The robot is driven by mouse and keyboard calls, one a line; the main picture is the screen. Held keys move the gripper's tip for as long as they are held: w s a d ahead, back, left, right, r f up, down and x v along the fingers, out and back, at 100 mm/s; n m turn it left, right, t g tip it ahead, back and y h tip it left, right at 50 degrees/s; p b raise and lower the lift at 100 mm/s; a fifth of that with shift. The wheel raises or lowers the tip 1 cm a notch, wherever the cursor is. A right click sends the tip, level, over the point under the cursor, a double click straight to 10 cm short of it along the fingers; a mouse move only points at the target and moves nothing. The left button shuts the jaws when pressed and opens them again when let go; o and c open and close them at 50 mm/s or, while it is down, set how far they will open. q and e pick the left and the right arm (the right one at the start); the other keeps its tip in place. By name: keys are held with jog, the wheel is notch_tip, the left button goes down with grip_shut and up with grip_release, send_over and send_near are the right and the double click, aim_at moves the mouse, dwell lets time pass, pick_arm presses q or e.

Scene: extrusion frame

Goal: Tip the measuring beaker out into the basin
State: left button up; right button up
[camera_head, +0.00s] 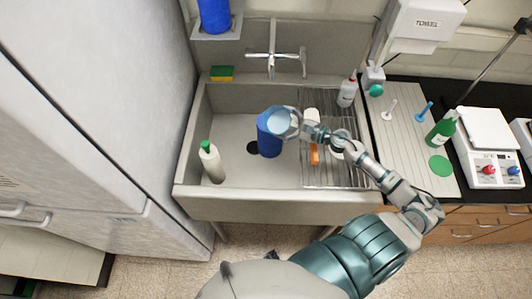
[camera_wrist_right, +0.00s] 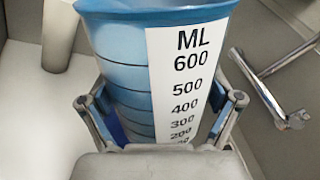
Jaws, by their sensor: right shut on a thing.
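The blue measuring beaker (camera_head: 269,138) is over the basin, with its pale round opening showing at the top in the head view. In the right wrist view the beaker (camera_wrist_right: 122,60) fills the middle, with a white scale marked ML and 600 down to 200. My right gripper (camera_head: 291,127) is shut on the beaker; its fingers (camera_wrist_right: 162,112) lie on both sides of it. The grey basin (camera_head: 230,103) is below the beaker, and its dark drain (camera_head: 252,148) shows just left of it. Whether anything is in the beaker cannot be told. My left gripper is not in view.
A white bottle with a green cap (camera_head: 211,162) stands at the basin's left. A wire rack (camera_head: 340,178) covers the right side, with a white bottle (camera_head: 348,90) behind. The tap (camera_head: 272,55) is at the back. A green-yellow sponge (camera_head: 221,73) lies on the rear ledge.

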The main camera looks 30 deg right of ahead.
jog(key=shift+n, duration=0.5)
jog(key=shift+f+n+h, duration=0.15)
jog(key=shift+n+h, duration=0.05)
jog(key=shift+n, duration=0.7)
jog(key=shift+f+n+h, duration=0.15)
jog(key=shift+n+h, duration=0.05)
jog(key=shift+n, duration=0.7)
dwell(2.5)
jog(key=shift+a+f+n+h+p, duration=0.2)
jog(key=shift+n+h+p, duration=0.1)
jog(key=shift+n, duration=0.4)
dwell(1.6)
jog(key=shift+s+a+n, duration=0.25)
jog(key=shift+a+n, duration=0.05)
jog(key=shift+n, duration=0.1)
dwell(0.5)
